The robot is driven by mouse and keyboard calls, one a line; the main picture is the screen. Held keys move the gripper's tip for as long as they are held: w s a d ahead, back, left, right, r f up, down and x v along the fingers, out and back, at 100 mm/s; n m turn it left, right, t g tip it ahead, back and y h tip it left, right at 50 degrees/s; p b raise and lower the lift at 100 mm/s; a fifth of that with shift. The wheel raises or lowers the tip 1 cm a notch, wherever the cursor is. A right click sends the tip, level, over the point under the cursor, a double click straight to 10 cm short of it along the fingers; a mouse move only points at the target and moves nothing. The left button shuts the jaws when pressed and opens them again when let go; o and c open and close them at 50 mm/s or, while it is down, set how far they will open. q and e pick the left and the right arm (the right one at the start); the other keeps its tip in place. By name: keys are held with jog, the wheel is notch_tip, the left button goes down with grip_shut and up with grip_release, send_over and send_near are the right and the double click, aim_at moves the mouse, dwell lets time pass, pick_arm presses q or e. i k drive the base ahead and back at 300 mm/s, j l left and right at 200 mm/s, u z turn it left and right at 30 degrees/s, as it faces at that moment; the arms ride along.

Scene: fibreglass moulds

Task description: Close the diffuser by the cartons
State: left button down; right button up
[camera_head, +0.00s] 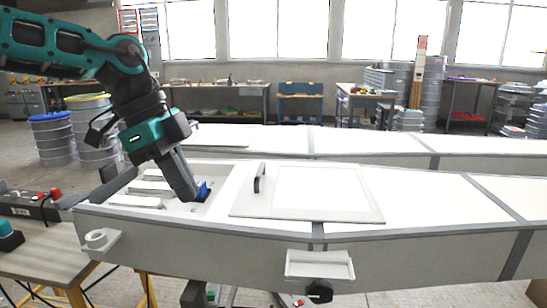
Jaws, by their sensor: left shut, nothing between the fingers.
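The nearest long white box with grey edging (420,240) looks like the diffuser, though I cannot tell for sure. Its left end is open at the top and shows pale slats inside. A flat white panel (250,207) with a black upright handle (259,178) lies on top, to the right of the opening. My left gripper (190,197) points down over the opening, shut and empty. Its tip is close to a small blue piece (203,191); I cannot tell if they touch. I cannot make out cartons for certain. My right gripper is not in view.
A second long white box (380,145) lies behind the first. A wooden table (50,250) with a dark device and red button (55,193) stands at the left. Drums (52,135) stand behind it. A small white tray (320,265) juts from the box's front.

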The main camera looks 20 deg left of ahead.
aim_at(330, 193)
jog(key=i, duration=1.15)
